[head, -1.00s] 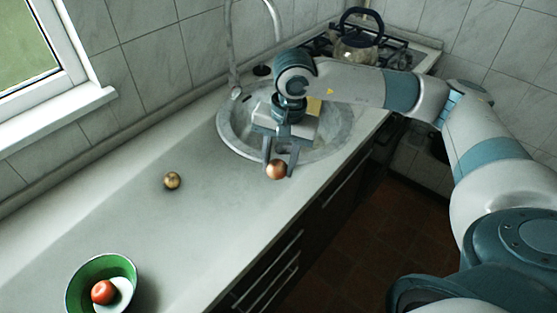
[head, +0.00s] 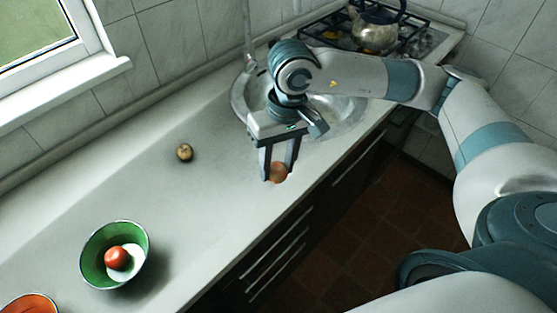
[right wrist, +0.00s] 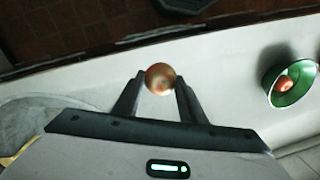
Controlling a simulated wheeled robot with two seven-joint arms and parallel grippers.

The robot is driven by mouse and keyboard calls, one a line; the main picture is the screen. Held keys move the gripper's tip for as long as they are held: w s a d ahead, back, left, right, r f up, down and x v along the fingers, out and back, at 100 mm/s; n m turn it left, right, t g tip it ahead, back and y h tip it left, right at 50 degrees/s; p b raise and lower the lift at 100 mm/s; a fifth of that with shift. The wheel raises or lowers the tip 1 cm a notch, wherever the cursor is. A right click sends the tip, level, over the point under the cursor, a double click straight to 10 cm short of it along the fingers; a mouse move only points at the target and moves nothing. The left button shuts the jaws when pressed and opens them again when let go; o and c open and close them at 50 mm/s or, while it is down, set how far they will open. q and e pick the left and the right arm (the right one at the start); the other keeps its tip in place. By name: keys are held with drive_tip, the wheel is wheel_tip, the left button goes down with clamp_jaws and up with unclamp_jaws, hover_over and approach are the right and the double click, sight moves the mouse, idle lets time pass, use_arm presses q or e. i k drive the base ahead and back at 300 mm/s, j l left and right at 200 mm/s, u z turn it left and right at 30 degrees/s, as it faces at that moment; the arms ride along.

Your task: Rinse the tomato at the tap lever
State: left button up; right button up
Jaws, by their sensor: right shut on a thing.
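A red tomato (head: 116,257) lies in a green bowl (head: 88,270) with a white rounded thing (head: 133,262) beside it. The bowl and tomato (right wrist: 284,84) also show in the right wrist view. My right gripper (head: 277,174) is shut on a round orange-brown, onion-like thing (right wrist: 160,79), held over the counter's front side, just outside the sink (head: 345,117). The same held thing (head: 279,173) is partly behind the fingers in the head view. The tap spout (head: 247,30) shows only in part, and I cannot make out its lever. My left gripper is not in view.
A small brown round thing (head: 184,152) lies on the counter (head: 215,190). An orange dish (head: 30,304) is cut off at the lower left. A kettle (head: 376,28) stands on the hob behind the sink. The counter between gripper and bowl is clear.

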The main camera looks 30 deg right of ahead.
sight(251, 57)
drive_tip(key=l+u, duration=0.2)
drive_tip(key=l, duration=0.25)
drive_tip(key=k+l+u, duration=0.1)
drive_tip(key=l+u, duration=0.15)
drive_tip(key=l, duration=0.2)
drive_tip(key=k+l+u, duration=0.2)
drive_tip(key=l, duration=0.2)
drive_tip(key=l+u, duration=0.25)
drive_tip(key=l, duration=0.2)
drive_tip(key=k+l+u, duration=0.2)
drive_tip(key=k+l, duration=0.05)
drive_tip(key=l, duration=0.1)
